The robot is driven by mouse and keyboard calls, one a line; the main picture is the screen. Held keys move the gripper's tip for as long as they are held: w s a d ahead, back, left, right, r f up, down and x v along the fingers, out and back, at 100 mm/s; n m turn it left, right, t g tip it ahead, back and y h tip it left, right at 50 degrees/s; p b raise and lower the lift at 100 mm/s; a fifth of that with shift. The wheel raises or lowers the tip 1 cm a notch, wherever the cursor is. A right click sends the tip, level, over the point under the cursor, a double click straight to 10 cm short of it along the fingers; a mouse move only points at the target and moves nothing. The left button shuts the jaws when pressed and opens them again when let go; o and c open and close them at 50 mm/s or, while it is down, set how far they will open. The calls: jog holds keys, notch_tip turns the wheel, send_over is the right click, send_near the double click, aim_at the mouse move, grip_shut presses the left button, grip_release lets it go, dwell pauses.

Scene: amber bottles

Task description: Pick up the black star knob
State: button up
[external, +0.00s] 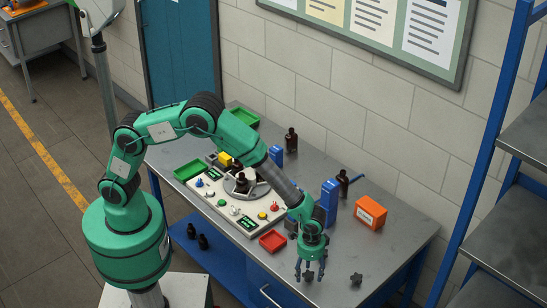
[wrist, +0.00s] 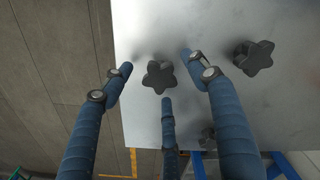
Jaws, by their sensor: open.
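A black star knob (wrist: 160,77) lies on the grey metal table, between the spread fingertips of my gripper (wrist: 158,72) in the wrist view. My gripper has three blue fingers, which are open and apart from the knob. In the external view, my gripper (external: 309,268) points down over the front part of the table, with the knob (external: 309,276) under it.
A red tray (external: 272,241) and a control panel (external: 228,201) stand to the left of my gripper. A blue block (external: 329,201), an orange box (external: 370,213) and dark bottles (external: 291,139) stand farther back. The table's front edge is close by.

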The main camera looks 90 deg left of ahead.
aim_at(306, 273)
jog(key=c, duration=1.2)
jog(key=shift+o, duration=0.2)
jog(key=shift+r, duration=0.1)
jog(key=shift+r, duration=0.6)
jog(key=shift+s+a+r+p, duration=0.1)
jog(key=shift+s+r+p, duration=0.2)
jog(key=shift+r, duration=0.3)
jog(key=shift+s+r+p, duration=0.2)
jog(key=shift+r+p, duration=0.05)
jog(key=shift+r, duration=0.3)
jog(key=s+a+r+p, duration=0.1)
jog(key=s+a, duration=0.2)
jog(key=s, duration=1.1)
jog(key=shift+s+r+p, duration=0.15)
jog(key=shift+s+p, duration=0.2)
